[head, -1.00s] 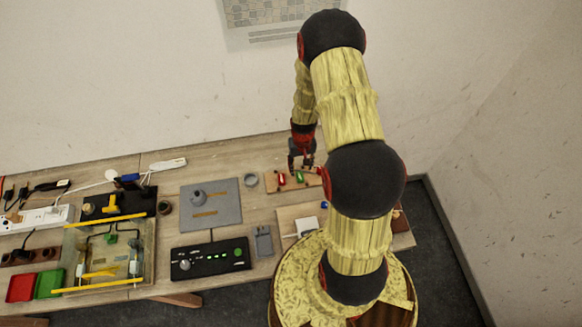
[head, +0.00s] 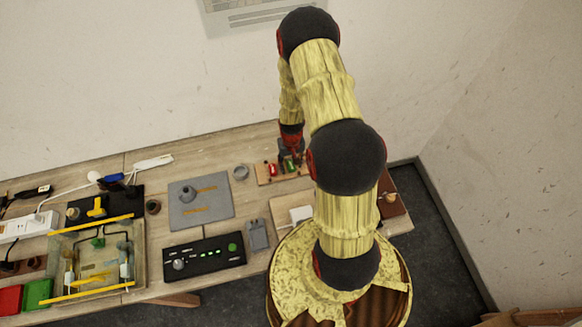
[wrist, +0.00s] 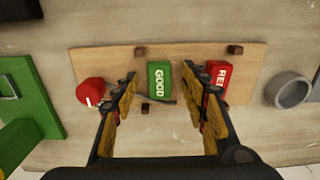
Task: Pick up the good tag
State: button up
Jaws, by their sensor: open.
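The good tag (wrist: 159,79) is a green block with white lettering "GOOD" on a wooden board (wrist: 120,60) in the wrist view. My gripper (wrist: 158,80) is open, with one finger on each side of the green tag and apart from it. A red tag (wrist: 219,76) with partly hidden lettering lies just right of the right finger. In the head view, my gripper (head: 291,158) is low over the board at the back of the bench, and the green tag (head: 289,165) shows beside it, partly covered.
A round red piece (wrist: 90,92) lies left of the left finger. Small dark pegs (wrist: 235,50) stand on the board. A grey ring-shaped cup (wrist: 288,90) stands to the right in the wrist view. A green panel (wrist: 30,105) is at the left.

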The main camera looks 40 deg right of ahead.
aim_at(291, 166)
jog(key=shift+r, duration=0.1)
jog(key=shift+c, duration=0.8)
jog(key=c, duration=0.7)
jog(key=shift+c, duration=0.6)
jog(key=shift+r+p, duration=0.4)
jog(key=shift+r, duration=0.2)
notch_tip(291, 166, up, 3)
jog(key=shift+f+p, duration=0.2)
jog(key=shift+p, duration=0.55)
jog(key=s+a+r+p, duration=0.4)
jog(key=a+r, duration=0.5)
jog(key=a, duration=0.4)
jog(key=shift+a+p, duration=0.2)
jog(key=shift+p, duration=0.55)
